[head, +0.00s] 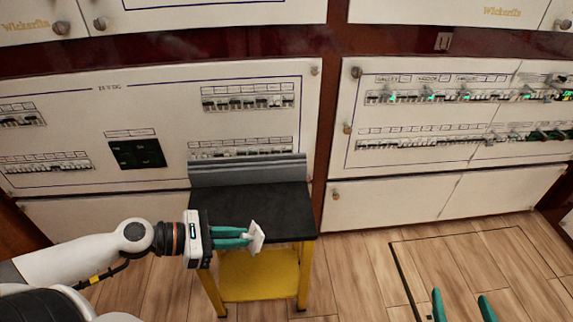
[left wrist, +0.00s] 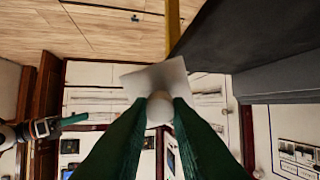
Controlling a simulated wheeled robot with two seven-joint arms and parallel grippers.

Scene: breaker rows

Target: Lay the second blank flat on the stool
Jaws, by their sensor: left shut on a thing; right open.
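The blank (head: 257,238) is a small white plate, held tilted on edge at the front of the stool. In the left wrist view the white plate (left wrist: 150,76) has a round knob between the green fingers. My left gripper (head: 247,236) is shut on it. The stool (head: 270,205) has a black top, yellow legs and a yellow lower shelf. In the left wrist view its dark top (left wrist: 225,35) is beside the blank, apart from it as far as I can tell. My right gripper (head: 463,305) is open and empty over the floor. I see no other blank on the stool.
A grey ridged strip (head: 247,170) stands along the stool's back edge. Behind are white panels with breaker rows, one on the left (head: 85,120) and one on the right (head: 425,145). The black top is bare, and the wooden floor (head: 440,250) to the right is clear.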

